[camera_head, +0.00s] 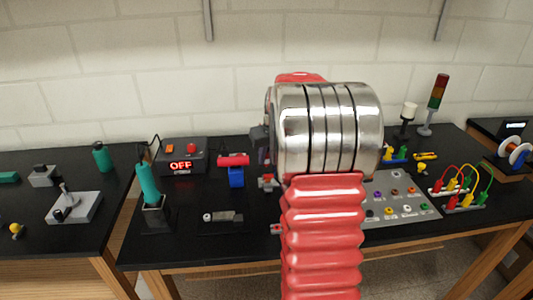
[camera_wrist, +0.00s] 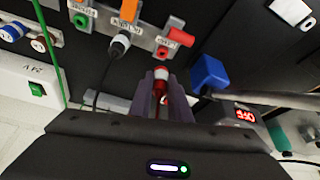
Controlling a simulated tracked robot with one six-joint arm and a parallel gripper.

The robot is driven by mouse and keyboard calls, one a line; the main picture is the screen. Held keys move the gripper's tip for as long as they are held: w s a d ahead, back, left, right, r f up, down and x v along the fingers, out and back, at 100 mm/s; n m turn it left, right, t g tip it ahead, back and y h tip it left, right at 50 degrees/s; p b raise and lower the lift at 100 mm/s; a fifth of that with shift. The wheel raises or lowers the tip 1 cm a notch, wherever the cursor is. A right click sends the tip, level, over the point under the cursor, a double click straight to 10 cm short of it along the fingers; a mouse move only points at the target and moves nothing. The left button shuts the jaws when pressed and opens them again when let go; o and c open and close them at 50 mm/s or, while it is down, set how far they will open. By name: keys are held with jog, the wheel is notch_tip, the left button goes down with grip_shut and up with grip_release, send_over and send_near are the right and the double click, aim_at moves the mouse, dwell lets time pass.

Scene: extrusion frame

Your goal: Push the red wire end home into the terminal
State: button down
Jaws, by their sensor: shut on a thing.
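In the wrist view my gripper (camera_wrist: 163,78) is shut on the red wire end (camera_wrist: 160,88), which has a red sleeve and a pale tip. The tip points up the picture at the grey terminal strip (camera_wrist: 145,38), near a small red port (camera_wrist: 163,52) below a red terminal piece (camera_wrist: 180,37). The tip looks close to this port; I cannot tell whether it touches or is inside. A white-and-black plug (camera_wrist: 120,43) stands at the orange terminal (camera_wrist: 128,10) to the left. In the head view my arm hides the gripper and wire end.
A blue block (camera_wrist: 209,73) is close to the right of my gripper in the wrist view. A green terminal (camera_wrist: 80,20) is at the left. In the head view, a box reading OFF (camera_head: 181,161) and a grey panel of coloured sockets (camera_head: 396,203) stand on the black bench.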

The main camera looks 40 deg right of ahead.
aim_at(267, 164)
jog(key=shift+f, duration=1.85)
jog(key=shift+f, duration=0.45)
dwell(0.9)
jog(key=c, duration=1.6)
grip_release()
jog(key=shift+o, duration=0.2)
jog(key=shift+r, duration=0.1)
jog(key=v, duration=1.3)
jog(key=shift+r, duration=0.3)
jog(key=shift+s, duration=0.1)
